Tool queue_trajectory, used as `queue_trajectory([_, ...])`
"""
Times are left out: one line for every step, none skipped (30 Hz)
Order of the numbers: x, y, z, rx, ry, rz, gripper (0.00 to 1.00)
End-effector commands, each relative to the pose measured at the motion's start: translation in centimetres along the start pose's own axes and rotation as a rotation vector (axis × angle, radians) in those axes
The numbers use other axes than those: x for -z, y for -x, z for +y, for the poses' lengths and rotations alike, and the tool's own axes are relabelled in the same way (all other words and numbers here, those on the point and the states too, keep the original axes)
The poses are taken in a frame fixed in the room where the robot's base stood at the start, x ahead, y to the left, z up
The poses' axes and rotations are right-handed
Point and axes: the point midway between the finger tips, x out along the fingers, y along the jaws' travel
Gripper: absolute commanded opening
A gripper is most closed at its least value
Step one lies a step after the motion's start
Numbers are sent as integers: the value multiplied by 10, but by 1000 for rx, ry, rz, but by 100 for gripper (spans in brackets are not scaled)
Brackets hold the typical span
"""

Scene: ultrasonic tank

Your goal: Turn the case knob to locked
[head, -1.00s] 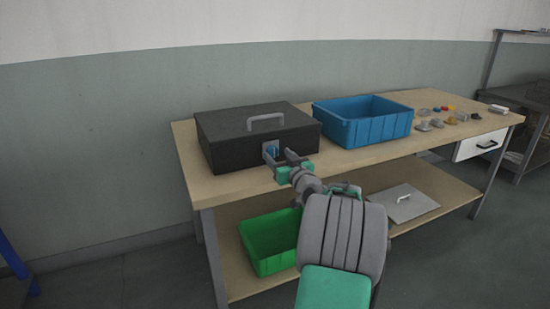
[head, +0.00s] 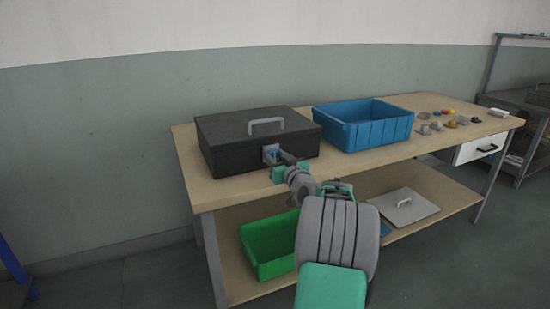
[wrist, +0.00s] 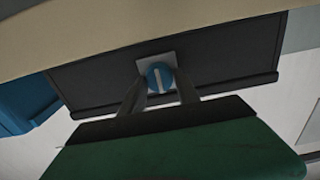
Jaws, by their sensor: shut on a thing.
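The black case (head: 222,155) with a grey top handle (head: 266,126) sits on the left part of the workbench. On its front face is a light plate with a round blue knob, which the wrist view shows as a blue disc with a pale bar (wrist: 159,78). In that view the pale bar runs roughly up and down in the picture. My gripper (head: 274,155) is at the case front, shut on the knob, and largely covers it in the head view. In the wrist view its fingers (wrist: 157,90) reach the knob's two sides. I cannot read any lock marking.
A blue bin (head: 375,137) stands right of the case. Several small parts (head: 450,122) lie at the bench's right end. The lower shelf holds a green bin (head: 262,250) and a grey lid (head: 404,206). Bare bench top shows along the front edge.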

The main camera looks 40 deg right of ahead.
Motion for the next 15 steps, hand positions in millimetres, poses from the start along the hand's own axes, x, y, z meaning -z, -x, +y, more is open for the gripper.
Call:
queue_trajectory([0, 0, 0, 0, 0, 0, 10])
queue_trajectory([0, 0, 0, 0, 0, 0, 7])
queue_trajectory([0, 0, 0, 0, 0, 0, 4])
queue_trajectory([0, 0, 0, 0, 0, 0, 2])
queue_trajectory([0, 0, 0, 0, 0, 0, 0])
queue_trajectory([0, 0, 0, 0, 0, 0, 0])
queue_trajectory([0, 0, 0, 0, 0, 0, 0])
queue_trajectory([0, 0, 0, 0, -1, 0, 0])
queue_trajectory([0, 0, 0, 0, -3, -1, 0])
queue_trajectory([0, 0, 0, 0, -5, -1, 0])
queue_trajectory([0, 0, 0, 0, -8, -1, 0])
queue_trajectory([0, 0, 0, 0, -13, -1, 0])
queue_trajectory([0, 0, 0, 0, -19, -1, 0])
queue_trajectory([0, 0, 0, 0, -25, -1, 0])
queue_trajectory([0, 0, 0, 0, -36, -1, 0])
